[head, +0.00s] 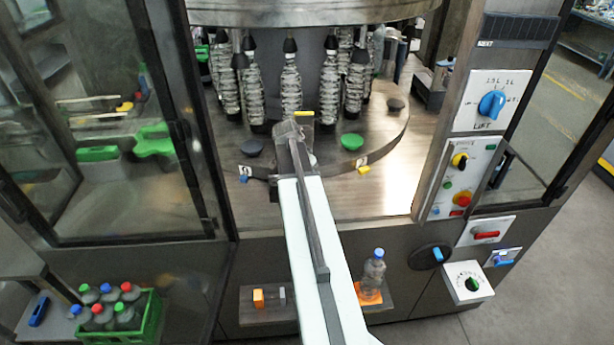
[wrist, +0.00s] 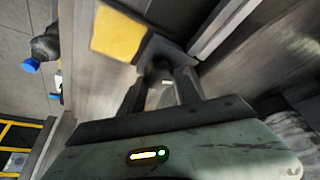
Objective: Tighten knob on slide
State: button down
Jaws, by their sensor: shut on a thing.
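My gripper (head: 292,132) reaches over the front of the machine's round table. In the wrist view its two dark fingers (wrist: 163,78) are close together, shut on a small dark grey part that looks like the knob; the fingers hide most of it. A yellow block (wrist: 120,35) sits right beside the fingertips on a dark bracket, seemingly part of the slide. In the head view a yellow piece (head: 303,113) shows just beyond my gripper. The knob itself cannot be made out there, and how tight it is cannot be told.
Clear ribbed bottles (head: 291,88) hang in a ring behind my gripper. A green disc (head: 351,141) and a dark disc (head: 250,147) lie on the table to either side. A control panel (head: 462,180) stands right. A blue-capped bottle (head: 375,268) stands on a low shelf.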

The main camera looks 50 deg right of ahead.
jog(key=shift+w+m+g, duration=0.2)
jog(key=shift+m+g, duration=0.5)
jog(key=shift+m, duration=1.2)
jog(key=c, duration=0.9)
grip_release()
jog(key=shift+o, duration=0.2)
jog(key=shift+w+a+r+p, duration=0.1)
jog(key=shift+r+p, duration=0.45)
jog(key=p+v, duration=0.6)
jog(key=v, duration=0.1)
